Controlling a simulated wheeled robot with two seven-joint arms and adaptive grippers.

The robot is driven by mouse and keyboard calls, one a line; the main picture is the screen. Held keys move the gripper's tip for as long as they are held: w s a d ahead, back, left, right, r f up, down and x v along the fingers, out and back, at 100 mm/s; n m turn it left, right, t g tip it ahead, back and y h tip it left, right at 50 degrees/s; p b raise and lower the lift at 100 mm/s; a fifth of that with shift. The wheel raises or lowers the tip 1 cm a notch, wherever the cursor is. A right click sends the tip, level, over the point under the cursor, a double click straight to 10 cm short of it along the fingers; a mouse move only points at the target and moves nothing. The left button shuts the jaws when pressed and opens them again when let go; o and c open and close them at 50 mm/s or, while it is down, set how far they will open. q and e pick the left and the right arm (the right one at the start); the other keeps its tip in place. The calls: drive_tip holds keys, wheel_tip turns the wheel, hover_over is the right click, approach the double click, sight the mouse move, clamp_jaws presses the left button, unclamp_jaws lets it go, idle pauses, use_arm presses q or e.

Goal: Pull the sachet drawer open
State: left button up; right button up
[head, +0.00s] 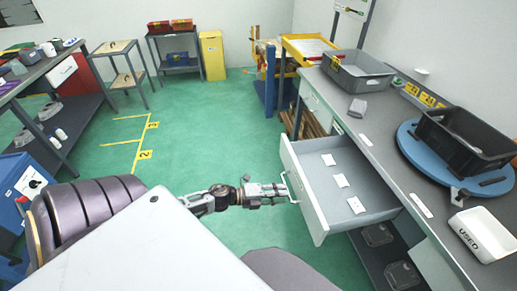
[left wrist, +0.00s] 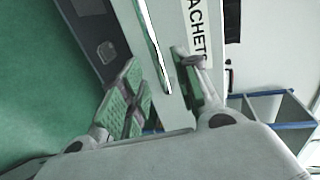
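The sachet drawer (head: 306,199) stands pulled out from under the grey-topped bench on the right in the head view. Three small white packets (head: 340,181) lie on its floor. Its pale front (left wrist: 172,30) fills the upper middle of the left wrist view, with a label (left wrist: 196,32) that reads "ACHETS". A white bar handle (left wrist: 153,48) is on the front. My left gripper (head: 283,190) is at the handle. In the left wrist view its green-padded fingers (left wrist: 160,92) are apart, with the handle's end between them; contact is unclear. My right gripper is not in view.
The bench (head: 387,141) carries a grey bin (head: 358,76), a black crate (head: 465,140) on a blue disc, and a white tray (head: 484,236) marked "USED". A lower shelf holds dark castings (head: 377,235). Green floor (head: 210,145) left of the drawer is free.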

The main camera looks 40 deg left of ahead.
use_arm(q)
drive_tip(key=v, duration=0.8)
idle(0.4)
drive_tip(key=shift+s, duration=0.1)
drive_tip(key=shift+a, duration=0.1)
idle(0.6)
